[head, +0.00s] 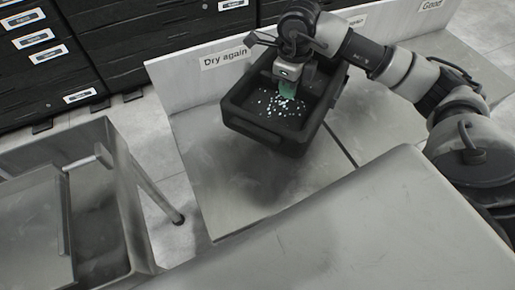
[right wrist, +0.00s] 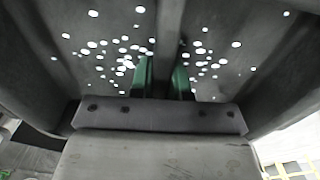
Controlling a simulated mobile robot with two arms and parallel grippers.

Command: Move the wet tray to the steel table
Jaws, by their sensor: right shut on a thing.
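The wet tray (head: 262,132) is a dark, deep box with white drops scattered over its inside. It is in the upper middle of the head view, at the part of the steel table (head: 235,195) behind which the "Dry again" label stands. My right gripper (head: 286,90) reaches into the tray from above. In the right wrist view its green fingers (right wrist: 163,78) are on either side of a thin upright wall of the tray, shut on it, with drops on both sides. I cannot tell if the tray's bottom touches the table. My left gripper is not in view.
A low back panel (head: 185,85) with the "Dry again" label (head: 225,58) runs behind the table, with a "Good" label (head: 432,5) farther right. Dark drawers (head: 130,40) stand behind. A metal basin (head: 95,205) is at the left. A pale surface (head: 340,235) fills the front.

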